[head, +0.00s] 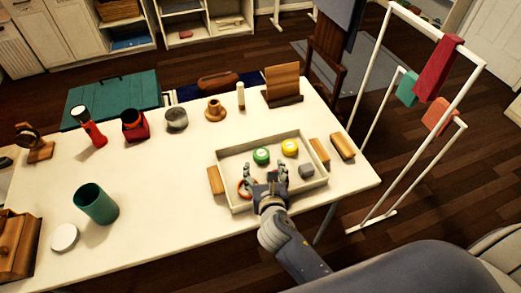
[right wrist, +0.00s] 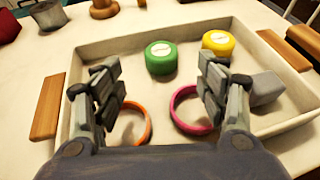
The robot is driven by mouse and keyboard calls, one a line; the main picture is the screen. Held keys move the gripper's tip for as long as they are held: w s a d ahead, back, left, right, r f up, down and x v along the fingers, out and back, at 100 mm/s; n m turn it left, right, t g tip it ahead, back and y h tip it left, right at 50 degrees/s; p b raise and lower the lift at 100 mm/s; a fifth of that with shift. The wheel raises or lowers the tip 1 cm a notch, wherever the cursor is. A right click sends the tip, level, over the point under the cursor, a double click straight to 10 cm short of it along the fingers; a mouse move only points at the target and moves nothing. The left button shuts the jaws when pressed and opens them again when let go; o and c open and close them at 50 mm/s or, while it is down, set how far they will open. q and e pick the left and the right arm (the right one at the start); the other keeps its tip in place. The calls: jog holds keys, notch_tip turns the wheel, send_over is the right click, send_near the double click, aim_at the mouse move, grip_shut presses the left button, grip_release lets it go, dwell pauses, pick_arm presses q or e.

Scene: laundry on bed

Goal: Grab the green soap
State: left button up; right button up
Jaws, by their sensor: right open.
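The green soap (head: 261,156) is a round puck with a pale mark on top, lying in a shallow cream tray (head: 318,188) on the white table. In the right wrist view the green soap (right wrist: 161,58) lies ahead, beyond and between the fingertips. My right gripper (head: 267,171) is open and empty over the near part of the tray; it also shows in the right wrist view (right wrist: 160,80). It is apart from the soap. My left gripper is not in view.
A yellow soap (head: 289,147), a grey block (head: 306,171), an orange ring (right wrist: 133,123) and a pink ring (right wrist: 190,110) share the tray. Wooden blocks (head: 215,180) stand beside it. A green cup (head: 96,203) stands left; a white drying rack (head: 390,115) stands right. The table's middle is clear.

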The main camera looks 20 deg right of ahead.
aim_at(262, 155)
jog(key=x, duration=0.3)
jog(key=shift+w, duration=0.1)
jog(key=shift+w+f, duration=0.1)
jog(key=shift+w, duration=0.15)
jog(key=x, duration=0.5)
jog(key=shift+d+f, duration=0.1)
jog(key=shift+d, duration=0.05)
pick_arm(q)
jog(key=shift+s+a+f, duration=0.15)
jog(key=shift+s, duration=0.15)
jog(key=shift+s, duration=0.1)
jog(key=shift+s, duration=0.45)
pick_arm(e)
jog(key=c, duration=1.1)
